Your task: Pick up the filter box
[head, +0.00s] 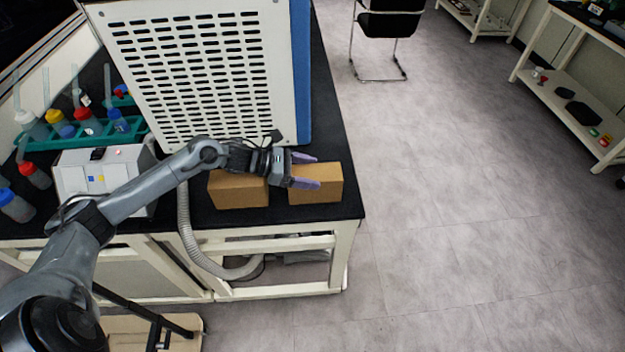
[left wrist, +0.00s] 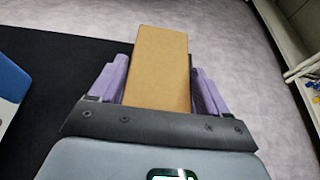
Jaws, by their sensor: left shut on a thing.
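Two brown cardboard boxes are on the black bench top in the head view. The right box (head: 318,190) stands near the bench's right front corner. The left box (head: 238,190) is a short way to its left. Neither shows a label, so I cannot tell from markings which is the filter box. My left gripper (head: 305,172) reaches in from the left, with its purple fingers at the right box. In the left wrist view the box (left wrist: 158,65) sits between the two purple fingers (left wrist: 158,88), and the gripper is shut on it. My right gripper is not in view.
A large white vented machine (head: 195,70) stands behind the boxes. A white device (head: 98,175) and a teal rack (head: 75,138) with wash bottles are at the left. A grey hose (head: 185,215) hangs over the bench's front edge.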

